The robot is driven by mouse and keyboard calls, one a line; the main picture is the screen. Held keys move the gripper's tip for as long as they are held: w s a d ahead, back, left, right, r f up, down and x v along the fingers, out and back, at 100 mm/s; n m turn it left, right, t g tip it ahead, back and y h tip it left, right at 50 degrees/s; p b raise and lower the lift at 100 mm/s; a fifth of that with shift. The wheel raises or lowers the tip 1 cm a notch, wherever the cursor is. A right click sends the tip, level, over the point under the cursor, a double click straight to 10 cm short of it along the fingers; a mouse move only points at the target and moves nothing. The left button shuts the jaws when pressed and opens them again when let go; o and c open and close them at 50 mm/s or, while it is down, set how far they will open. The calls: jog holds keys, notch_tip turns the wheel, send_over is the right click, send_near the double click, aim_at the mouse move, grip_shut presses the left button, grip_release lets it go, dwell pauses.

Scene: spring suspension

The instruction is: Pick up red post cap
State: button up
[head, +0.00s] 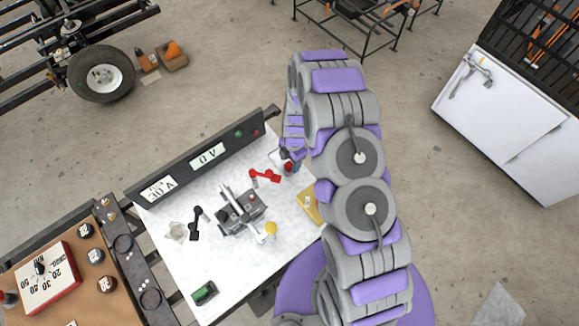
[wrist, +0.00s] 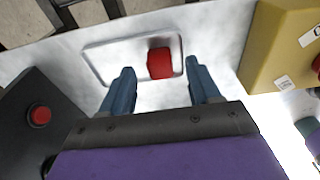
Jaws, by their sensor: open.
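The red post cap (wrist: 160,64) lies in a shallow, light-rimmed tray (wrist: 108,52), towards its right end, in the wrist view. My gripper (wrist: 160,82) is open, with its two blue fingers apart and nothing between them. In the head view my gripper hangs over the far right part of the white table (head: 180,265), mostly hidden by my arm. A small red spot (head: 288,167) shows beside it; I cannot tell whether it is the cap.
In the wrist view a yellow box (wrist: 285,45) stands right of the tray, and a dark box with a red button (wrist: 39,115) stands left. In the head view, a red clip (head: 265,175), a black clip (head: 196,223) and a metal fixture (head: 240,212) occupy the table.

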jog(key=shift+a+f, duration=0.3)
jog(key=shift+f, duration=0.5)
jog(key=shift+d, duration=0.1)
jog(key=shift+c, duration=0.2)
jog(key=shift+d, duration=0.1)
jog(key=c, duration=0.3)
jog(key=shift+s, duration=0.1)
jog(key=c, duration=0.8)
